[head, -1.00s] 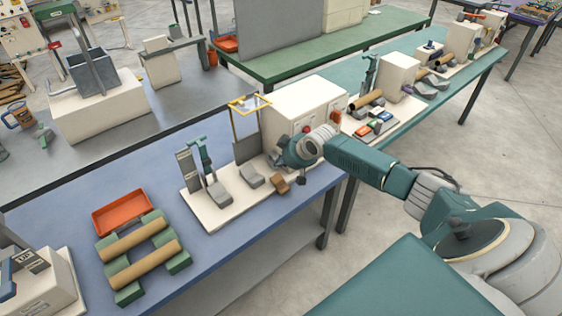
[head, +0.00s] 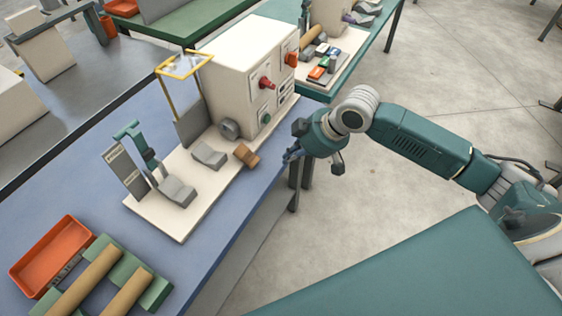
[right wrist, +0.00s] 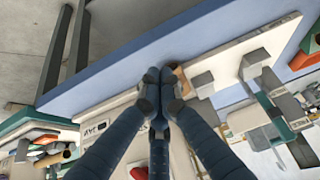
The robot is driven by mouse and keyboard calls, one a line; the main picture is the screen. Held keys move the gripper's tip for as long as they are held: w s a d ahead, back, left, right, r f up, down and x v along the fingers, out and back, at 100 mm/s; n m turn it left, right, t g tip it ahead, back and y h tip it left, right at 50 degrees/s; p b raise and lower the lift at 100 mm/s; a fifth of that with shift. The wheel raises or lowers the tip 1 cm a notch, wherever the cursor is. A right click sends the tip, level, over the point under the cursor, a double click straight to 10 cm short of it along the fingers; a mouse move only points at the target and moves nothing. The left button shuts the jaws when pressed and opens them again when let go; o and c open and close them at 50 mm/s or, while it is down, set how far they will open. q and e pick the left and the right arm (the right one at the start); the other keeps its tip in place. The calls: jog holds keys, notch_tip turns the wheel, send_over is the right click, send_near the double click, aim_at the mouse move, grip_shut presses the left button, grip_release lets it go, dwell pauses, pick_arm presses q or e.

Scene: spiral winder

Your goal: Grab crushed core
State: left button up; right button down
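The crushed core, a short dented brown tube (head: 246,155), lies at the front edge of the cream machine base (head: 190,205), below the machine's front. In the right wrist view the brown core (right wrist: 182,80) shows just right of the fingertips, partly hidden by them. My right gripper (head: 290,156) is at the front edge of the blue table, to the right of the core and apart from it. In the right wrist view its fingertips (right wrist: 160,75) are together, with nothing seen between them. My left gripper is not in view.
The cream winder box (head: 240,65) with red and green knobs stands behind the core. Grey blocks (head: 209,155) sit to its left. An orange tray (head: 50,255) and long brown tubes (head: 85,282) on a green rack lie at the lower left. The blue table's edge is close.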

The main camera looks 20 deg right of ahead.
jog(key=p, duration=0.1)
send_near(260, 170)
notch_tip(260, 170, down, 2)
jog(key=s+d, duration=0.1)
jog(key=s, duration=0.1)
jog(key=x, duration=0.1)
jog(key=p+x, duration=0.1)
jog(key=x, duration=0.1)
jog(key=shift+w+f, duration=0.2)
jog(key=shift+w, duration=0.2)
jog(key=shift+w+a+r+p, duration=0.15)
jog(key=shift+w+a+p, duration=0.2)
jog(key=shift+w+a, duration=0.7)
jog(key=shift+w, duration=0.25)
jog(key=shift+w+a, duration=0.6)
jog(key=shift+w, duration=0.15)
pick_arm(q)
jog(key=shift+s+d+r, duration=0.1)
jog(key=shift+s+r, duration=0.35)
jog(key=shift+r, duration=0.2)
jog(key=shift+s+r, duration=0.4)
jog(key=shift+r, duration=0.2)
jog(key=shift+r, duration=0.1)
